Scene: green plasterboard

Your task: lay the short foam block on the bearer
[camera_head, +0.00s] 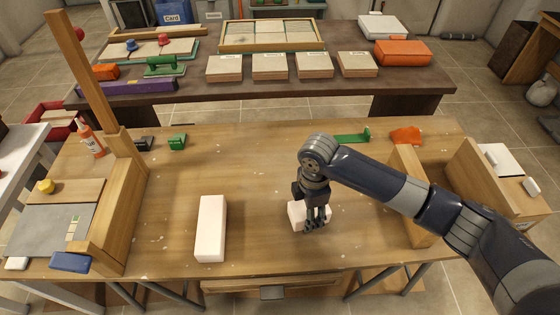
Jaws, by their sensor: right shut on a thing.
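A short white foam block (296,213) is on or just above the wooden workbench, right of centre. My right gripper (314,227) points down over it with its fingers shut on it, hiding its middle. Whether the block touches the bench, I cannot tell. A longer white block (210,230) lies apart to the left. Wooden pieces stand at both ends of the bench: a long upright board (408,200) on the right and a thick timber (119,215) on the left. Which one is the bearer is not clear. My left gripper is out of view.
A tall wooden post (88,70) rises at the left. A green tool (352,137), an orange cloth (405,136) and small green (178,142) and black (144,143) items lie along the back edge. The bench between the two white blocks is clear.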

